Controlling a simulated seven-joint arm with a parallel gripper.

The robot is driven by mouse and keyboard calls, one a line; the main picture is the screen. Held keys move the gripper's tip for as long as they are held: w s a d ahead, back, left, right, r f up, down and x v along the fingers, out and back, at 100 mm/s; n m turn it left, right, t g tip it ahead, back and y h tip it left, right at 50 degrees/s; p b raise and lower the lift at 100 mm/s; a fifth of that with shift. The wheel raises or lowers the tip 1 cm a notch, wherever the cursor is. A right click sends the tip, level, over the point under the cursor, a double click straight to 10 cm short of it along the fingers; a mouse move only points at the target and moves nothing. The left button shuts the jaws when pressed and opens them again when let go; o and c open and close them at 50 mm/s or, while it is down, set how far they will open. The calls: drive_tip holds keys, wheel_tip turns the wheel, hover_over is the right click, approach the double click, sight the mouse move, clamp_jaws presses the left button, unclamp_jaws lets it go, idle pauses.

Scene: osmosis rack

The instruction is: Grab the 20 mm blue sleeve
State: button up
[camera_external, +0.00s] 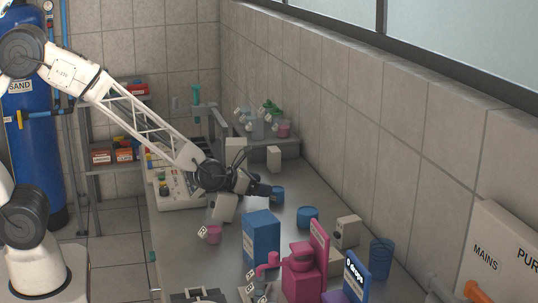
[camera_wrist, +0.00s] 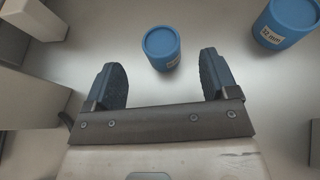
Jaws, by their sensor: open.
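Two blue cylindrical sleeves stand on the grey bench. One blue sleeve (camera_wrist: 162,47) is upright in the wrist view, just beyond and between my fingertips; its small label is too small to read. It also shows in the external view (camera_external: 278,196). My gripper (camera_wrist: 160,72) is open and empty. In the external view my gripper (camera_external: 264,190) is beside the nearer sleeve.
A tall blue box (camera_external: 261,238) and pink equipment (camera_external: 301,272) stand at the front of the bench. A pink cup (camera_external: 213,234) is on the left, and a blue tumbler (camera_external: 381,258) on the right. Pale blocks (camera_wrist: 30,95) line the wrist view's left side.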

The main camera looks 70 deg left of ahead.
sight(275, 189)
drive_tip(key=shift+s+f, duration=0.1)
drive_tip(key=shift+f, duration=0.4)
drive_tip(key=shift+x, duration=1.1)
drive_tip(key=shift+r+x, duration=0.2)
drive_tip(key=shift+x, duration=1.1)
drive_tip(key=shift+r, duration=0.1)
drive_tip(key=c, duration=1)
drive_tip(key=shift+r, duration=0.1)
drive_tip(key=shift+r, duration=4.9)
